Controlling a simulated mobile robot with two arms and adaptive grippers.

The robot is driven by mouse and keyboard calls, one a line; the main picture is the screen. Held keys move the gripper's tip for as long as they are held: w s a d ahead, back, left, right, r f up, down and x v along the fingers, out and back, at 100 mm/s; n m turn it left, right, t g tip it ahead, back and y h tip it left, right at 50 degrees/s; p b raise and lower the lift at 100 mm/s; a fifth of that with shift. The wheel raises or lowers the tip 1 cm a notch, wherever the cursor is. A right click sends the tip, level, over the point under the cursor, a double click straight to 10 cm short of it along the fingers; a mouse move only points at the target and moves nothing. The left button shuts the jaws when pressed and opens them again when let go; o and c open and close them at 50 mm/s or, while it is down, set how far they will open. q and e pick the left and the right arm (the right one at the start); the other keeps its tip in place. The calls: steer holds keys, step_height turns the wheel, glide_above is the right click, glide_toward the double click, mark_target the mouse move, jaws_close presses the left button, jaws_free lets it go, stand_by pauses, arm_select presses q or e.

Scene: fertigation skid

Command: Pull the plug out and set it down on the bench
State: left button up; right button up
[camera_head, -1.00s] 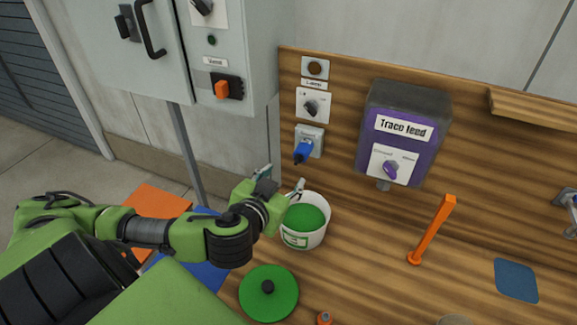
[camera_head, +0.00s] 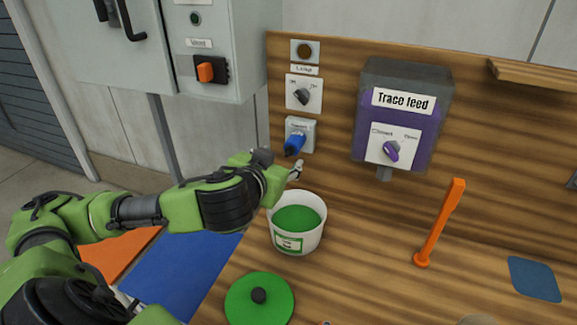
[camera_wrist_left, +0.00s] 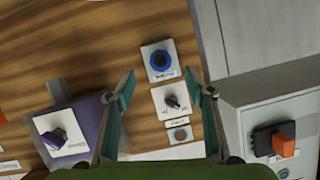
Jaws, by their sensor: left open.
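The blue plug (camera_head: 294,144) sits in the white socket plate (camera_head: 309,133) on the wooden back panel. My left gripper (camera_head: 297,171) is just below the plug in the head view, apart from it and empty. In the left wrist view the round blue plug end (camera_wrist_left: 160,61) lies ahead of the spread fingers (camera_wrist_left: 162,92), with clear space between. The wooden bench (camera_head: 370,270) shows below. My right gripper is not in view.
A white bucket with green contents (camera_head: 284,238) stands under the gripper, with a green lid (camera_head: 258,301) in front. The purple Trace feed box (camera_head: 398,125) is right of the socket. An orange post (camera_head: 440,222) stands on the bench, with bare wood around it.

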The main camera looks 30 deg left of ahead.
mark_target(288, 153)
arm_select(q)
steer(key=p+x, duration=0.1)
steer(key=x, duration=0.6)
steer(key=shift+w+p, duration=0.1)
steer(key=shift+p, duration=0.25)
steer(key=shift+w+a+f, duration=0.2)
steer(key=shift+w, duration=0.2)
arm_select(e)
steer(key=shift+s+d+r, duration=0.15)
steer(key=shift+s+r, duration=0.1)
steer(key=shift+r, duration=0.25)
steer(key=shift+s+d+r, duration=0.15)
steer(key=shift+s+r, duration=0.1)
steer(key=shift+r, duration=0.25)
arm_select(q)
steer(key=c, duration=1.3)
steer(key=shift+c, duration=0.2)
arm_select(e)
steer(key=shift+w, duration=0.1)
arm_select(q)
steer(key=shift+s+f, duration=0.1)
steer(key=shift+f, duration=0.05)
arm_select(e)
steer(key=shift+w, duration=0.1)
